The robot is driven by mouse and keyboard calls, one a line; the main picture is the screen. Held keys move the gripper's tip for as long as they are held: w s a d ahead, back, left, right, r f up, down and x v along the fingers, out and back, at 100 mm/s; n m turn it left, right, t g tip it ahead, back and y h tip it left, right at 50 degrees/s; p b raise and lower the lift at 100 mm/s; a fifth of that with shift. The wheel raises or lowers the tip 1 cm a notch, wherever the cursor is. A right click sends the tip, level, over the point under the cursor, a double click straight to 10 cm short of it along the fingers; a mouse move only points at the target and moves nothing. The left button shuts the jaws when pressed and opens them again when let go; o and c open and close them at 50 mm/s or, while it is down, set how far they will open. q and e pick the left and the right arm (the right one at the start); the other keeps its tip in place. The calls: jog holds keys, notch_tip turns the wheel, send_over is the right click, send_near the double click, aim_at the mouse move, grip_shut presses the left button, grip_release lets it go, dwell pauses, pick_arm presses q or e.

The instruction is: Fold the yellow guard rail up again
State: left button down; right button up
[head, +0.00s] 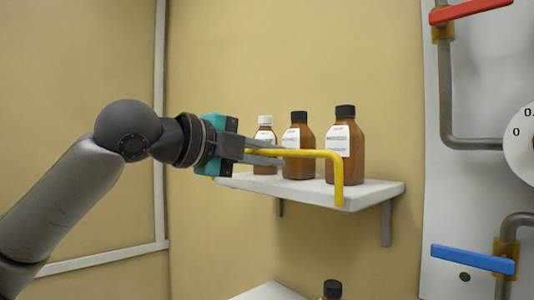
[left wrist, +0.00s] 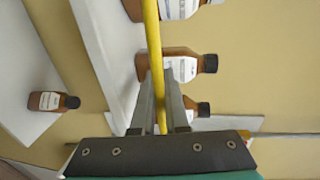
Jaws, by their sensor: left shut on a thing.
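The yellow guard rail (head: 318,154) runs along the front of the white shelf (head: 372,194) in the head view. Its right end bends down to the shelf's front edge, and its bar stands raised in front of the bottles. My left gripper (head: 268,155) is at the left part of the bar, its fingers on either side of it. In the left wrist view the yellow rail (left wrist: 154,60) passes between the two fingers (left wrist: 160,105), which are shut on it. The rail's left end is mostly hidden behind the gripper in the head view. My right gripper is in neither view.
Another bottle (head: 332,290) stands below by a lower shelf (head: 268,292). Red (head: 470,11) and blue (head: 472,259) valve handles are at right.

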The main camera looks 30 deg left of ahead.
pick_arm(q)
jog(key=shift+w+g+y, duration=0.15)
jog(key=shift+g+y, duration=0.15)
dwell(0.4)
jog(key=c, duration=0.9)
grip_release()
jog(key=shift+f, duration=0.1)
jog(key=shift+c, duration=0.2)
jog(key=b+v, duration=0.3)
jog(key=v, duration=1.2)
jog(key=shift+a, duration=0.1)
